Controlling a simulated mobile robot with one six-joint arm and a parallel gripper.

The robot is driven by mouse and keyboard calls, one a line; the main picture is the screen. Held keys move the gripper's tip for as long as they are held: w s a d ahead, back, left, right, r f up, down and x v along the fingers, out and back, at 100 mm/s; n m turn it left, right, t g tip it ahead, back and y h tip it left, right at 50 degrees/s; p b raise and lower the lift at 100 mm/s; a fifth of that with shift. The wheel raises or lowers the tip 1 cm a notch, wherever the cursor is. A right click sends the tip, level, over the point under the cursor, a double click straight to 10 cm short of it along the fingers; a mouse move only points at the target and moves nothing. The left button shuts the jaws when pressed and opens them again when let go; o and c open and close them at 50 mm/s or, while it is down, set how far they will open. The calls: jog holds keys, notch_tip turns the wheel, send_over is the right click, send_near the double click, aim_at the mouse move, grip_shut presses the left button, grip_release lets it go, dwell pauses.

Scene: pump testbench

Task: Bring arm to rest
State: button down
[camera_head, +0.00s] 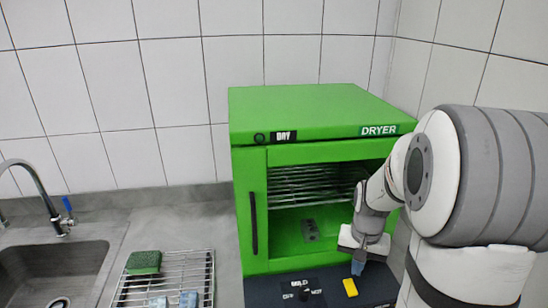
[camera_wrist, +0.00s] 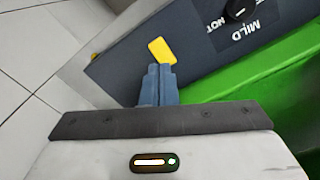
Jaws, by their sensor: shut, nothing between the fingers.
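My gripper (camera_head: 358,267) hangs at the end of my arm in front of the right side of the green dryer (camera_head: 310,112), just above the dark control base. In the wrist view my gripper (camera_wrist: 160,70) has its blue-grey fingers together with nothing between them. The fingertips appear close to a yellow tab (camera_head: 350,287) on the dark base; the tab also shows in the wrist view (camera_wrist: 161,50). I cannot tell whether they touch. My arm reaches in from the right and hides part of the dryer's right side.
The dryer's front is open, with wire racks (camera_head: 305,185) inside. A dial (camera_head: 305,295) sits on the dark base (camera_head: 385,282). At left are a sink (camera_head: 45,268), a faucet (camera_head: 42,190) and a wire drying rack (camera_head: 200,275) with a green sponge (camera_head: 144,262). Tiled walls stand behind and right.

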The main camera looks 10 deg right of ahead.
jog(key=s+a+r+n+t, duration=0.3)
jog(key=s+a+r+n, duration=0.2)
jog(key=s+a+r, duration=0.6)
jog(key=shift+s+a, duration=0.4)
jog(key=shift+s, duration=0.4)
